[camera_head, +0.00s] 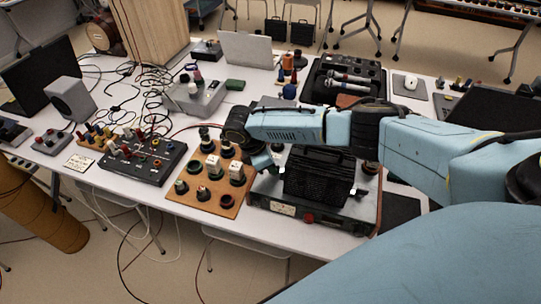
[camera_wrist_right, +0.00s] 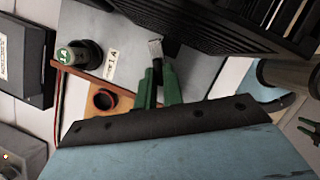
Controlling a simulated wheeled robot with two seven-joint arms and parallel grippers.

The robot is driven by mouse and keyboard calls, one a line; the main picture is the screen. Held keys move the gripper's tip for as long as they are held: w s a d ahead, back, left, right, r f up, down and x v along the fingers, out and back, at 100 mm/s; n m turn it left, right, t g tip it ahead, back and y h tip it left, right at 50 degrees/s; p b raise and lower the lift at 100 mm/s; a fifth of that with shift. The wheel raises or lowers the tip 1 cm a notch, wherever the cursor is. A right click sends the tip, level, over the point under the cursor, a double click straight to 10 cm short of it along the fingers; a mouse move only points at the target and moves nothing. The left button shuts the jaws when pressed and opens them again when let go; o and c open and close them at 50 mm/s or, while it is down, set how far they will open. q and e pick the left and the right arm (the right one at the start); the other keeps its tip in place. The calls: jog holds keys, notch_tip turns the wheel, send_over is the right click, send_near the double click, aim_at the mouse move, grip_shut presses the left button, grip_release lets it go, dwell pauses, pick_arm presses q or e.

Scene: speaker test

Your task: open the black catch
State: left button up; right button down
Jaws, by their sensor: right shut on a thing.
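A black ribbed case (camera_head: 318,178) sits on a grey metal unit (camera_head: 268,190) at the right of the near table; the case's ribbed side also fills the top right of the right wrist view (camera_wrist_right: 220,25). My right gripper (camera_head: 270,169) reaches down at the left side of the case. In the wrist view its green fingers (camera_wrist_right: 158,68) are closed together at a small dark piece, seemingly the black catch (camera_wrist_right: 172,46), beside the case. A pale metal tab (camera_wrist_right: 155,46) shows at the fingertips. The fingers hide much of the catch. My left gripper is out of view.
A wooden board (camera_head: 206,190) with several knobs stands close to the left of the unit. A black switch panel (camera_head: 145,158) and loose cables lie farther left. A black tray (camera_head: 343,82) is behind my right arm. The table's front edge is near.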

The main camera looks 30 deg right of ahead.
jog(key=shift+s+a+n+t+p, duration=0.1)
jog(key=shift+n+t+p, duration=0.3)
jog(key=shift+n+p, duration=0.65)
jog(key=shift+n, duration=0.25)
jog(key=c, duration=1.5)
grip_release()
jog(key=v, duration=0.6)
jog(key=p+v, duration=0.1)
jog(key=v, duration=0.6)
jog(key=shift+s+a+r, duration=0.1)
jog(key=shift+s+r, duration=0.05)
